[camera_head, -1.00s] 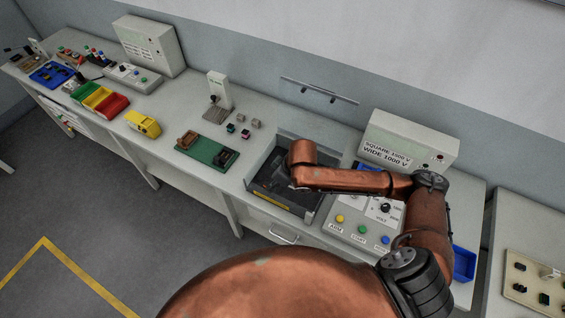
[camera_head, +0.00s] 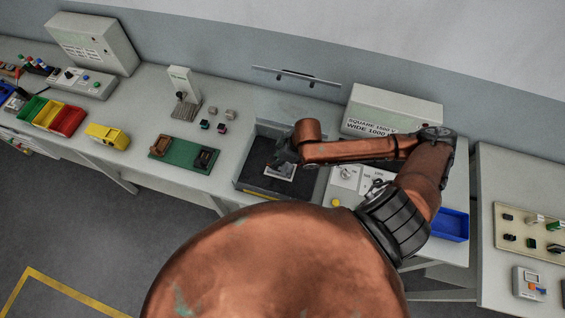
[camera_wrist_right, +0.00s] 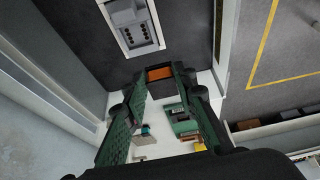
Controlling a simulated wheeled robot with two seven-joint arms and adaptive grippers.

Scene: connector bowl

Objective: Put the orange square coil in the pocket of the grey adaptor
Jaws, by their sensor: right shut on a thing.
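My right gripper (camera_head: 284,155) is over the dark-floored test bay in the head view. In the right wrist view its green-padded fingers (camera_wrist_right: 160,78) are shut on the orange square coil (camera_wrist_right: 160,73), of which a small orange face shows between the tips. The grey adaptor (camera_head: 281,173) lies on the bay floor below the gripper. In the wrist view the adaptor (camera_wrist_right: 131,26) is at the top, apart from the coil, with a light frame and a grey block with several dark holes. I cannot make out its pocket clearly. My left gripper is not in view.
The bay's walls (camera_head: 240,172) rise around the adaptor. A grey box (camera_head: 392,112) marked SQUARE and WIDE stands behind right. A green board (camera_head: 184,154) with blocks lies left of the bay, and a blue bin (camera_head: 449,226) is at the right.

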